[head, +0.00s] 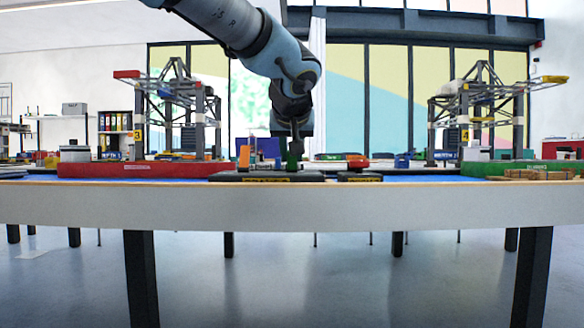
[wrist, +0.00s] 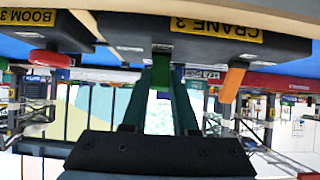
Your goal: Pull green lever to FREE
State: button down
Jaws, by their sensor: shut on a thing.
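The green lever (wrist: 161,72) rises from the black control box labelled CRANE 3 (wrist: 130,32), which shows upside down in the wrist view. My gripper (wrist: 160,98) is shut on the lever, with one dark finger on each side of it. In the head view my gripper (head: 292,150) points down at the low black box (head: 230,176), and the green lever (head: 292,164) shows just under it. An orange lever (wrist: 232,84) stands on the same box. The small labels by the green lever are too small to read.
A separate black box labelled BOOM 3 (wrist: 48,28) carries a red knob (wrist: 44,58). Model gantry cranes stand left (head: 175,100) and right (head: 485,105) on the table. A red ship-like block (head: 140,170) and a green one (head: 515,169) flank the boxes.

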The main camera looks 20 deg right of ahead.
dwell(0.3)
jog(key=c, duration=0.7)
grip_release()
jog(key=p+v, duration=0.2)
jog(key=v, duration=0.8)
jog(key=shift+s+a+r, duration=0.2)
jog(key=shift+s, duration=0.15)
